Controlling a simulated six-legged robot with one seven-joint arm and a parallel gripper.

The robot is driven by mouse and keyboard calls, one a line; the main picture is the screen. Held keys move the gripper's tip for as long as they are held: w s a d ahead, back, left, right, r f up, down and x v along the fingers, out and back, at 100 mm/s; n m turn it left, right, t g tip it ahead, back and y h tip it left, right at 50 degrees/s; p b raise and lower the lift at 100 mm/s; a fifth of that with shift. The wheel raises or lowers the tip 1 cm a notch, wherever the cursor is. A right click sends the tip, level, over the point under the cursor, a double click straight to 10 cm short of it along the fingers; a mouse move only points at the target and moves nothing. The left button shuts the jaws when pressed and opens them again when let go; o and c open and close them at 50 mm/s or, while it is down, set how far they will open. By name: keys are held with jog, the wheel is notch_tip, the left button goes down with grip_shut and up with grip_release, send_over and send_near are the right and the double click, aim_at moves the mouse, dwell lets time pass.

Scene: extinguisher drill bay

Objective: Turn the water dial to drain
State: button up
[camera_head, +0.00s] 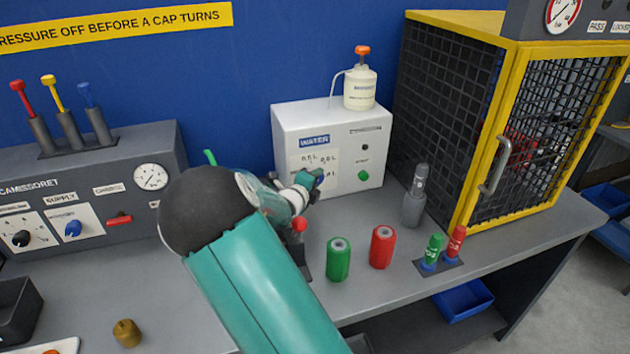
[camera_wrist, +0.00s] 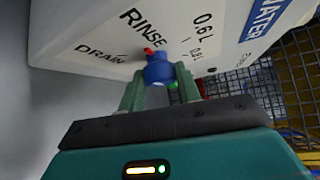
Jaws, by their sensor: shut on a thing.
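The white water unit (camera_head: 290,130) stands on the bench at the back wall, with a blue WATER label. Its blue dial (camera_wrist: 159,72) sits on the front panel, among printed DRAIN, RINSE and litre marks. The dial's red pointer (camera_wrist: 148,51) is on the side near the RINSE lettering, with DRAIN further left in the wrist view. My gripper (camera_wrist: 160,82) is shut on the blue dial, one finger on each side. In the head view, my arm covers the lower left of the panel, and only a bit of the dial (camera_head: 318,175) shows.
A green button (camera_head: 363,175) is right of the dial. Green (camera_head: 338,262) and red (camera_head: 382,248) cylinders stand on the bench below it. A grey stand (camera_head: 414,205) and a yellow-framed mesh cage (camera_head: 490,130) are to the right. A white bottle (camera_head: 360,88) tops the unit.

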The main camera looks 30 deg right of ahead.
jog(key=shift+s, duration=0.1)
jog(key=o, duration=1)
jog(key=shift+d, duration=0.1)
jog(key=shift+c, duration=0.2)
jog(key=shift+r, duration=0.2)
jog(key=shift+o, duration=0.2)
notch_tip(320, 180, up, 3)
jog(key=shift+r, duration=0.15)
jog(key=s+r, duration=0.1)
jog(key=r, duration=0.1)
jog(key=s+a+r, duration=0.1)
jog(key=s, duration=0.1)
jog(key=shift+s+r, duration=0.3)
jog(key=shift+r, duration=0.05)
jog(key=shift+c, duration=0.2)
jog(key=s+a+r, duration=0.5)
jog(key=s, duration=0.4)
jog(key=shift+r, duration=0.3)
